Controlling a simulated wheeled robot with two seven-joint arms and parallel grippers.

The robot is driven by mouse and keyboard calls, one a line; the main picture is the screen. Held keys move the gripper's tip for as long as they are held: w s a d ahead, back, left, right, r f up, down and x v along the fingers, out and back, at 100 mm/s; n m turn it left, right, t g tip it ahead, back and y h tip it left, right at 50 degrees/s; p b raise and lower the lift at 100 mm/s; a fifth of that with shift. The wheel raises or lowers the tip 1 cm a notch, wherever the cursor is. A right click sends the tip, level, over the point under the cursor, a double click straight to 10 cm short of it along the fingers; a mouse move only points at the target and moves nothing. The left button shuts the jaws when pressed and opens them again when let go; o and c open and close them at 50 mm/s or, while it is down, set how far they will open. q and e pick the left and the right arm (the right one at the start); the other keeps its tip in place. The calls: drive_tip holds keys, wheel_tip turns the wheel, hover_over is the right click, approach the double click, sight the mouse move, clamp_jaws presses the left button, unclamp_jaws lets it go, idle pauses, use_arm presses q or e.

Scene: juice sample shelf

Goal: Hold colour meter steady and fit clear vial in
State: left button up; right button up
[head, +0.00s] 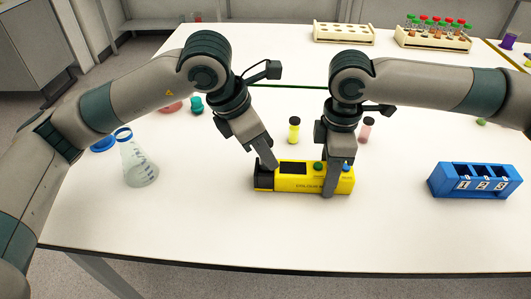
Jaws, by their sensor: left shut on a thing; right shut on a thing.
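The colour meter (290,183) is a yellow box with a black left end, a dark window and green and blue buttons on top. It lies flat on the white table in the middle. My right gripper (331,180) is shut on the meter near its right end, with one finger down its front face. My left gripper (268,160) is shut with its tips at the top of the black left end. The clear vial cannot be made out; what the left fingers hold is hidden by them, so I cannot tell how deep it sits.
A yellow vial (294,130) and a pink vial (366,130) stand behind the meter. A flask (138,165) stands left, a blue numbered rack (474,182) right. Wooden racks (343,34) (433,40) are at the back. The table front is clear.

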use_arm(q)
drive_tip(key=shift+r, duration=0.15)
drive_tip(key=o, duration=1.1)
drive_tip(key=v, duration=1.2)
